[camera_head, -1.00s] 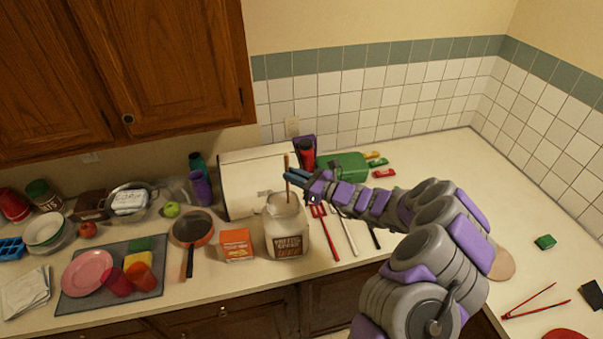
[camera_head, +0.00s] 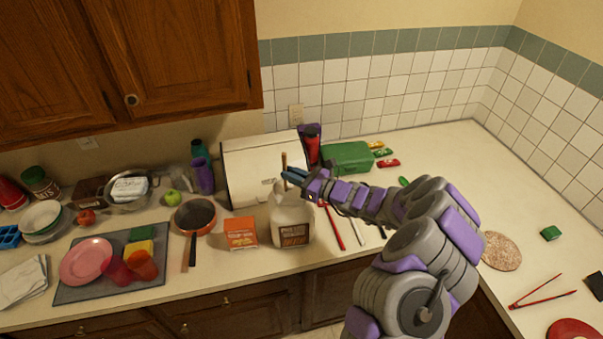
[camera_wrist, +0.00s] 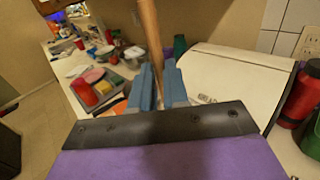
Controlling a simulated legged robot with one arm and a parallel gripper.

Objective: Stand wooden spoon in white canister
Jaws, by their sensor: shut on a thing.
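The white canister (camera_head: 292,232), with a dark label on its front, stands upright near the counter's front edge. My gripper (camera_head: 293,176) is right above the canister's mouth. It is shut on the wooden spoon (camera_head: 284,160), whose handle sticks up nearly upright above the fingers. In the wrist view the spoon's handle (camera_wrist: 150,35) rises between the blue fingers of my gripper (camera_wrist: 160,88). The spoon's lower end is hidden, and I cannot tell how far it is inside the canister.
An orange box (camera_head: 240,233) stands close left of the canister. A white bread box (camera_head: 250,165) is behind it. A red-handled utensil (camera_head: 334,228) lies to the right. A pan (camera_head: 195,215) and grey mat (camera_head: 110,290) lie further left.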

